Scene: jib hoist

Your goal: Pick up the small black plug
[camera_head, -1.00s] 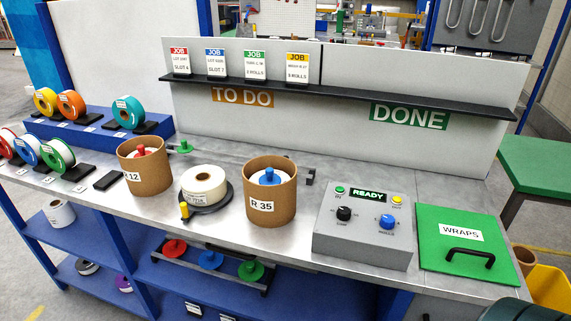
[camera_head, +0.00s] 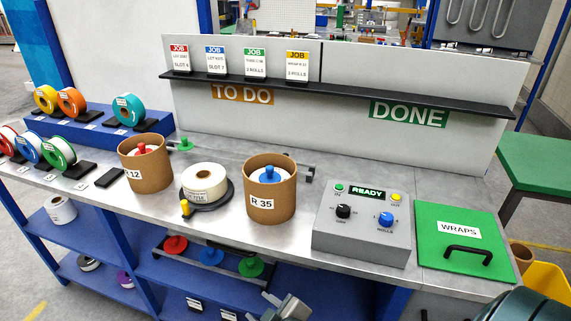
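I cannot make out a small black plug for certain in the head view. Coloured plugs show instead: a red plug (camera_head: 175,245), a blue plug (camera_head: 211,255) and a green plug (camera_head: 250,266) stand in a row on the rack below the bench top. My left gripper is not in view.
On the bench stand cardboard tubs R 12 (camera_head: 147,170) and R 35 (camera_head: 270,200), a white roll (camera_head: 204,182) on a black base, a control box (camera_head: 350,238) reading READY and a green WRAPS lid (camera_head: 452,269). Coloured rolls (camera_head: 70,102) stand at left.

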